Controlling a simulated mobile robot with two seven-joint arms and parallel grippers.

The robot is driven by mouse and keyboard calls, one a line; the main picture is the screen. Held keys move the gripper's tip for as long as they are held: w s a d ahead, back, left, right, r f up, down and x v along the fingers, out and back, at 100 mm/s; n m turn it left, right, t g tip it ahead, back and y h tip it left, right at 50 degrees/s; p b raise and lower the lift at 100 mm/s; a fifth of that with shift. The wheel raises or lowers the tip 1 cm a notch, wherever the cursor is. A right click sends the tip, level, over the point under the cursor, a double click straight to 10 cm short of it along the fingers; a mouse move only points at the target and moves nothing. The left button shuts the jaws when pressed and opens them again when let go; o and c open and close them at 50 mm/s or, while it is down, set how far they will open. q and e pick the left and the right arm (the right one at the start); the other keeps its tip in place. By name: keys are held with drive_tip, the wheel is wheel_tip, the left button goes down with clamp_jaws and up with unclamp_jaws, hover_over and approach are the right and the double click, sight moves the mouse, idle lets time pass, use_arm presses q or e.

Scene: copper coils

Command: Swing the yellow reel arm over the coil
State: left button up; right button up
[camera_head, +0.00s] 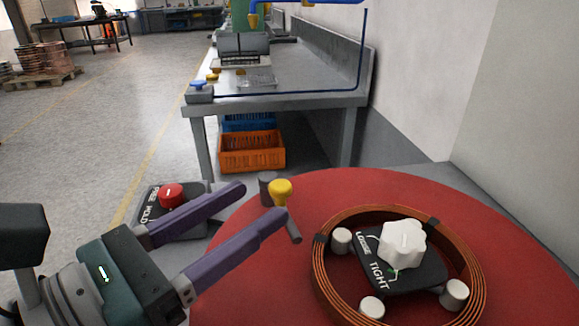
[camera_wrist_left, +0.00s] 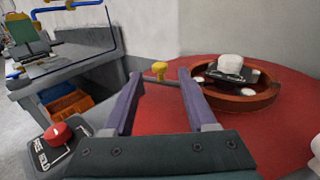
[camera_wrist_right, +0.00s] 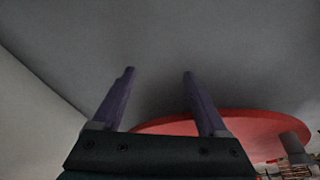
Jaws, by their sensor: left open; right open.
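The yellow reel arm shows as a yellow knob (camera_head: 280,190) on a thin grey bar at the left edge of the red disc; the knob also shows in the left wrist view (camera_wrist_left: 159,69). The copper coil (camera_head: 325,270) lies on the disc (camera_head: 230,285), right of the bar; it also shows in the left wrist view (camera_wrist_left: 240,104). My left gripper (camera_head: 264,201) is open. Its fingers point at the knob, which appears between the fingertips in the left wrist view; contact is unclear. My right gripper (camera_wrist_right: 159,72) is open and empty, facing a grey surface.
A white LOOSE/TIGHT knob (camera_head: 402,240) sits inside the coil among several white pegs. A red HOLD button (camera_head: 172,194) stands left of my left fingers. Behind is a grey bench (camera_head: 310,103) with an orange crate (camera_head: 251,152) below. A wall rises at right.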

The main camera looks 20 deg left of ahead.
use_arm(q)
drive_tip(key=shift+s+a, duration=0.3)
drive_tip(key=shift+s, duration=0.35)
use_arm(e)
drive_tip(key=shift+f, duration=0.15)
